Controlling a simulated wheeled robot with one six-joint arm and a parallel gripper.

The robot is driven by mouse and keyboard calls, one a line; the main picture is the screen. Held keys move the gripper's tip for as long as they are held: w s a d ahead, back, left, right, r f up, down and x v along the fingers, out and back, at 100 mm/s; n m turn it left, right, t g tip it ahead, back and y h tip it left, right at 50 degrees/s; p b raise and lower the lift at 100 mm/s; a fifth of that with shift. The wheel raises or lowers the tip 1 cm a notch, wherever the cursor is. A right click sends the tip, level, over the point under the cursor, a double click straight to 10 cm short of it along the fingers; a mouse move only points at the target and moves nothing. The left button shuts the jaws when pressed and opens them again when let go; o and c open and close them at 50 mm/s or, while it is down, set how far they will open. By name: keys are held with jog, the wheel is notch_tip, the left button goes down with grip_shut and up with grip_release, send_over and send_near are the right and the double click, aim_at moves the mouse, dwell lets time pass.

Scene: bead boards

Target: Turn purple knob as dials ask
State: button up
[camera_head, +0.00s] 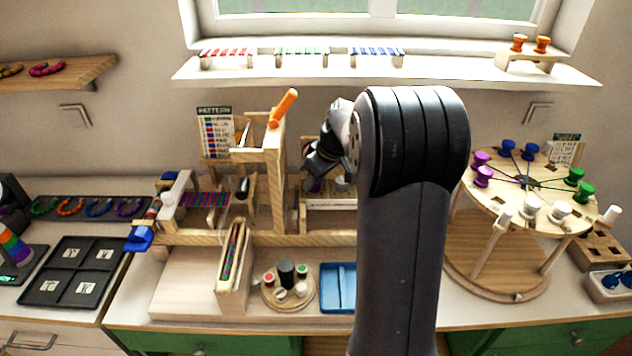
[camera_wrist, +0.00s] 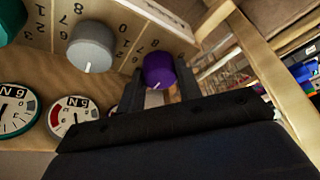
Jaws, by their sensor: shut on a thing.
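The purple knob (camera_wrist: 158,70) is in the wrist view, on a wooden panel with printed numbers around it. A short white pointer line shows on its lower edge. My gripper (camera_wrist: 160,88) has a dark finger on each side of the knob and is shut on it. A grey knob (camera_wrist: 91,46) with a white pointer line sits to its left. In the head view my gripper (camera_head: 318,165) is at the panel, mostly hidden by my arm.
A wooden loom frame with an orange handle (camera_head: 283,107) stands just left of my gripper. A round board with coloured pegs (camera_head: 525,182) is at the right. A blue tray (camera_head: 338,287) and a small round stand (camera_head: 288,301) lie in front. A green knob (camera_wrist: 10,20) is at the wrist view's corner.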

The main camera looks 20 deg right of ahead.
jog(key=shift+m, duration=0.5)
jog(key=o, duration=1)
jog(key=shift+c, duration=0.2)
jog(key=shift+r, duration=0.1)
jog(key=b+v, duration=0.1)
jog(key=v, duration=0.9)
jog(key=shift+s+r, duration=0.2)
jog(key=shift+r, duration=0.1)
jog(key=p+x, duration=0.1)
jog(key=x, duration=1)
jog(key=shift+w+d, duration=0.1)
jog(key=shift+n, duration=0.3)
